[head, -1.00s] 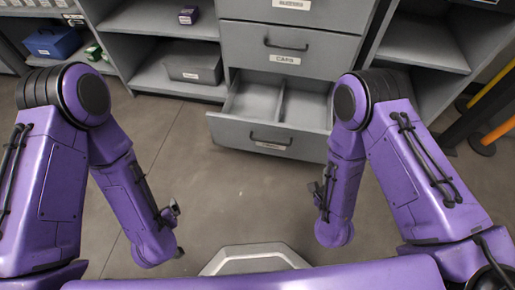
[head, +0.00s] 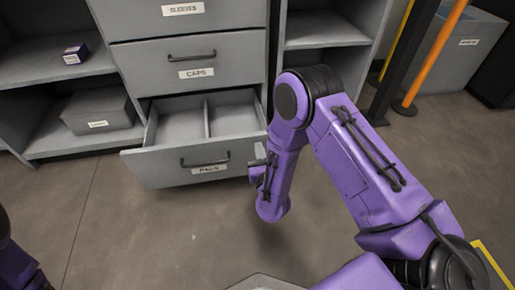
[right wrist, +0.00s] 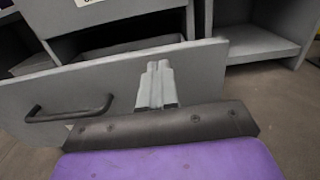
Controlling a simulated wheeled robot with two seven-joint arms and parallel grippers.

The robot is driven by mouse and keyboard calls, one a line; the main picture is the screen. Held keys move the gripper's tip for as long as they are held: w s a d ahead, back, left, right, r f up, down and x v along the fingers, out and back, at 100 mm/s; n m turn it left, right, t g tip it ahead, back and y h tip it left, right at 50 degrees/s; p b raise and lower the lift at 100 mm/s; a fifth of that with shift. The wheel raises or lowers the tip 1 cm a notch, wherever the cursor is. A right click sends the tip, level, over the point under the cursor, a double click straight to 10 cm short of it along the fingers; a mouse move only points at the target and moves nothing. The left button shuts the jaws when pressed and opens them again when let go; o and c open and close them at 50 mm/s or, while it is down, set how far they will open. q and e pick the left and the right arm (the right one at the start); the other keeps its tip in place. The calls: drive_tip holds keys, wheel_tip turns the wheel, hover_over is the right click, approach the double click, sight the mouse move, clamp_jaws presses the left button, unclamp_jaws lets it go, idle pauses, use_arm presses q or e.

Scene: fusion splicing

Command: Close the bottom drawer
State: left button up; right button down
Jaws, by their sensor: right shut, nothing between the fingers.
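The bottom drawer (head: 170,168) of the grey cabinet is pulled out, its divided inside showing from above and looking empty. Its front has a dark bar handle (head: 205,162) and a white label below it. My right gripper (head: 260,158) is shut and empty at the right end of the drawer front. In the right wrist view the closed fingers (right wrist: 156,85) point at the drawer front (right wrist: 90,88), right of the handle (right wrist: 68,110). I cannot tell whether they touch it. My left gripper is out of view; only a dark part of that arm shows at the lower left.
The drawer labelled CAPS (head: 190,62) above is shut. A shelf on the left holds a grey bin (head: 98,112) and a small purple box (head: 75,53). Orange and dark posts (head: 435,50) stand at the right. The floor before the drawer is clear.

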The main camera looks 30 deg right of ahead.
drive_tip(key=shift+b+x, duration=0.3)
drive_tip(key=shift+x, duration=0.8)
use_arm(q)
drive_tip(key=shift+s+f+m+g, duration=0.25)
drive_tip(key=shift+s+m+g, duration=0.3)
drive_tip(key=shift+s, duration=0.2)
use_arm(e)
drive_tip(key=shift+w+d, duration=0.1)
drive_tip(key=shift+w, duration=0.15)
drive_tip(key=shift+w, duration=0.1)
